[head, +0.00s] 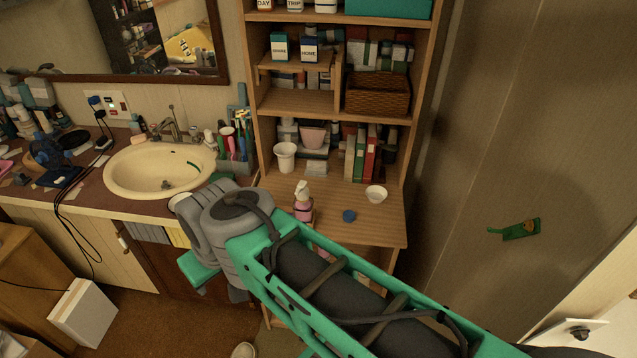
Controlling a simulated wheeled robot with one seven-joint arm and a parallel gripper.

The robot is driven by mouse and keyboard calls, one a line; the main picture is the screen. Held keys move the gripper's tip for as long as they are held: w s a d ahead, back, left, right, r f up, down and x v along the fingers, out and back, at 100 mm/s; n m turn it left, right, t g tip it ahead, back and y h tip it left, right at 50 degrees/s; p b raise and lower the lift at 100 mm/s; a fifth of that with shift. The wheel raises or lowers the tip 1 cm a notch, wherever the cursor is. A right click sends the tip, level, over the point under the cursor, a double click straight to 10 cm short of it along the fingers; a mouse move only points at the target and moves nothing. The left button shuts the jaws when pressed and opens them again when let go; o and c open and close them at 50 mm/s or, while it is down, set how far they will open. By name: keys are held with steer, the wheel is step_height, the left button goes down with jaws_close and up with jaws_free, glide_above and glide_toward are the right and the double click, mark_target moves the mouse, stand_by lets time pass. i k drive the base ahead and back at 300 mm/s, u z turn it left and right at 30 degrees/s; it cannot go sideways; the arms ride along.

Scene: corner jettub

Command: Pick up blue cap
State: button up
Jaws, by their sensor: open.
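The blue cap (348,216) is a small, round, dark blue disc. It lies on the wooden desk-like ledge (385,232) of the shelf unit, near the middle of the ledge. A pink bottle with a white pump top (303,205) stands to its left, and a small white bowl (376,194) sits to its right and farther back. My green and grey arm crosses the lower part of the head view, in front of the ledge. My gripper does not show, so its place relative to the cap cannot be told.
A white cup (286,156) and upright binders (362,155) stand at the back of the ledge. The sink (160,166) is in a cluttered counter at left. A wall (480,130) bounds the right side. Bare ledge surrounds the cap.

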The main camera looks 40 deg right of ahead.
mark_target(349, 216)
steer(key=z, duration=1.65)
steer(key=k, duration=0.6)
steer(key=i, duration=0.75)
steer(key=u, duration=0.65)
steer(key=i, duration=0.4)
steer(key=u, duration=0.4)
